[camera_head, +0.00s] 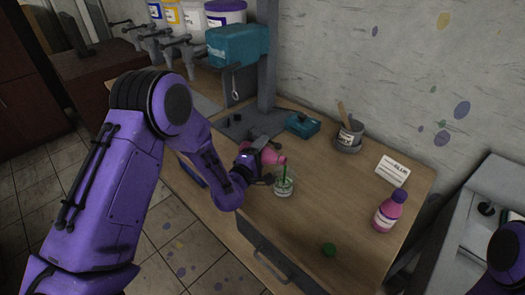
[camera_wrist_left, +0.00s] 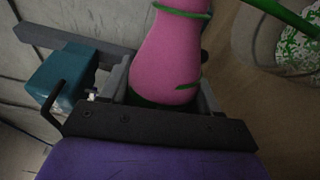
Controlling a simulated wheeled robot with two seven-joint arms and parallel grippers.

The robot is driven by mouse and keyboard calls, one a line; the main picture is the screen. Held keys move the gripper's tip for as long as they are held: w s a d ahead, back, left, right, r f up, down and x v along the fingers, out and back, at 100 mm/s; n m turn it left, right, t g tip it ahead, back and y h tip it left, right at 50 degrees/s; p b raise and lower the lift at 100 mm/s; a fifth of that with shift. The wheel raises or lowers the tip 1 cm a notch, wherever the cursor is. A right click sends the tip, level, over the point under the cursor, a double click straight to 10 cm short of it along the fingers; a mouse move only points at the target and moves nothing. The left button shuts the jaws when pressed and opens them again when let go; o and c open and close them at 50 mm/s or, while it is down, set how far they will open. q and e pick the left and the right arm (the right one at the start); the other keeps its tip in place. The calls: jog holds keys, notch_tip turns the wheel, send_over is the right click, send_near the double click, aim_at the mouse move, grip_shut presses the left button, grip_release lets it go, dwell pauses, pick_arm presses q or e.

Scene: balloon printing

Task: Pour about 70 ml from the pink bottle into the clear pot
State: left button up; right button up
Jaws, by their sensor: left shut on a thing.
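The pink bottle (camera_head: 272,157) is held tilted in my left gripper (camera_head: 255,162), beside and slightly above the clear pot (camera_head: 284,187). In the left wrist view the pink bottle (camera_wrist_left: 172,50) fills the space between the jaws, with a green ring around its narrower part and green at its base. The clear pot holds something green and whitish, and a green strip shows in it. Its rim also shows at the top right of the left wrist view (camera_wrist_left: 262,45). I cannot tell whether liquid is flowing. My right gripper is not in view.
A second pink bottle with a purple cap (camera_head: 388,212) stands at the table's right, near a white label card (camera_head: 393,171). A grey cup (camera_head: 349,137) and a teal box (camera_head: 303,125) stand at the back.

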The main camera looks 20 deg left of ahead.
pick_arm(q)
jog(key=shift+f+m+b, duration=0.2)
jog(key=shift+m+b, duration=0.2)
dwell(2.0)
jog(key=shift+r+n+p, duration=0.65)
jog(key=shift+n+p, duration=0.05)
jog(key=shift+n, duration=0.5)
jog(key=shift+r+n, duration=0.3)
jog(key=shift+n, duration=0.1)
jog(key=shift+w+d+r+n+p, duration=0.15)
jog(key=shift+n+p, duration=0.1)
jog(key=shift+n, duration=0.2)
jog(key=shift+s+d+r+n+p, duration=0.15)
jog(key=shift+n+p, duration=0.1)
jog(key=shift+n, duration=0.2)
jog(key=shift+w+n, duration=0.1)
jog(key=shift+n, duration=0.3)
